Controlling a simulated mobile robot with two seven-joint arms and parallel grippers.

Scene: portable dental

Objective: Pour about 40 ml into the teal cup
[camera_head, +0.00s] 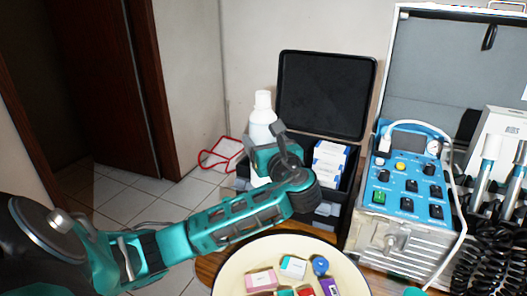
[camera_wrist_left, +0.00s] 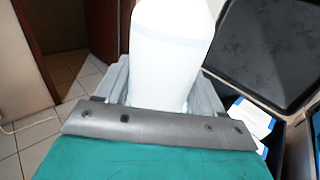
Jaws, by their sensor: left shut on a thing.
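A white bottle (camera_head: 262,107) with a white cap stands about upright in my left gripper (camera_head: 270,142), in front of the open black case. My left gripper is shut around the bottle's lower body. In the left wrist view the bottle (camera_wrist_left: 172,45) rises between the two grey fingers, and its top is cut off. A small teal patch (camera_head: 413,292) shows at the bottom edge of the head view; I cannot tell whether it is the teal cup. No other cup shows. My right gripper is not in view.
A round cream tray (camera_head: 228,280) with small boxes stands at the bottom middle. The open black case (camera_head: 327,95) holds white and blue packs behind my gripper. A blue control unit (camera_head: 408,185) with a hose and dental handpieces (camera_head: 490,160) stands at the right.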

